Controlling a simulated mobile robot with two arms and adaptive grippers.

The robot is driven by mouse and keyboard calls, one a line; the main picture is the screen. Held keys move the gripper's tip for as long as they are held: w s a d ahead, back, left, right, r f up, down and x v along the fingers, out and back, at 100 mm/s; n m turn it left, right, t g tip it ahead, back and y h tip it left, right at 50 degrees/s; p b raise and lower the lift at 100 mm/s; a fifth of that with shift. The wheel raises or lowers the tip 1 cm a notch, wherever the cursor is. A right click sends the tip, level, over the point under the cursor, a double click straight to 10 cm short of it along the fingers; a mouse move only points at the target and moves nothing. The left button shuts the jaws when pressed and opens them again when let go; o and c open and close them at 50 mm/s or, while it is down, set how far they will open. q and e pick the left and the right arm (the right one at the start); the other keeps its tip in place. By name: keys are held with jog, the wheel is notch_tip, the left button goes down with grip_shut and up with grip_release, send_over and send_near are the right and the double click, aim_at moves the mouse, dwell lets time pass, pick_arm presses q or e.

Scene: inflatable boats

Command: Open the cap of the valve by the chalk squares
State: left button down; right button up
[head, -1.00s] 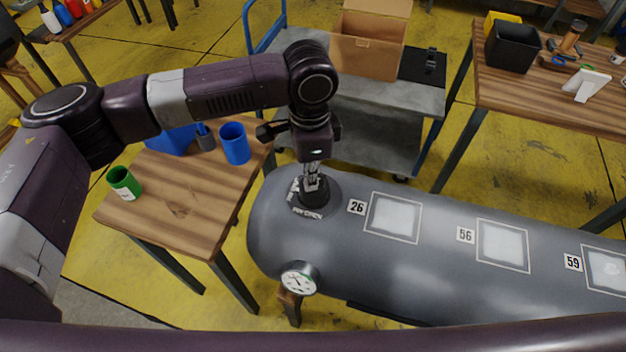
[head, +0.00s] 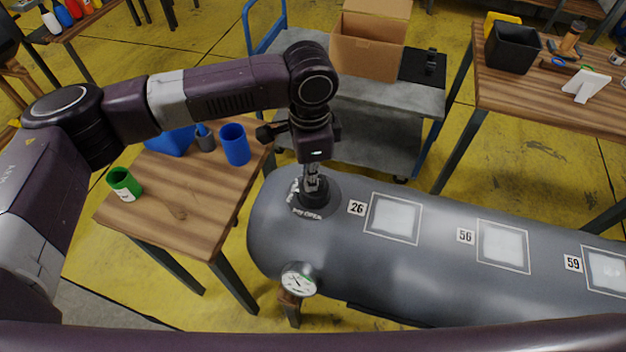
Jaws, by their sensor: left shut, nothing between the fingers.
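The grey inflatable tube (head: 400,262) lies across the lower right. Its valve (head: 314,194) is a dark round fitting near the tube's left end, ringed by a dark patch with white lettering. Pale chalk squares (head: 394,218) run along the tube to the right of the valve. My left gripper (head: 312,184) points straight down at the top of the valve, its fingers shut with nothing between them. The fingers hide part of the valve, so I cannot tell whether its cap is on or off. My right gripper is out of view.
A small wooden table (head: 178,205) at left holds a green cup (head: 124,184) and a blue cup (head: 235,144). A grey cart (head: 375,95) with a cardboard box (head: 368,55) stands behind.

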aim_at(310, 195)
pick_arm(q)
jog(key=shift+f, duration=0.15)
jog(key=shift+f, duration=1.25)
jog(key=shift+s+f, duration=0.15)
jog(key=shift+f, duration=0.1)
jog(key=shift+p, duration=0.3)
jog(key=shift+w+r+p, duration=0.2)
jog(key=shift+w+p, duration=0.2)
jog(key=shift+w, duration=0.05)
jog(key=shift+w+d+r+p, duration=0.15)
jog(key=shift+w+r+p, duration=0.2)
jog(key=shift+w+r, duration=0.1)
jog(key=shift+w+d+r+p, duration=0.15)
jog(key=shift+w+r+p, duration=0.15)
jog(key=shift+r+p, duration=0.15)
jog(key=shift+w+d+r+p, duration=0.2)
jog(key=shift+w+r+p, duration=0.2)
jog(key=shift+w+p, duration=0.2)
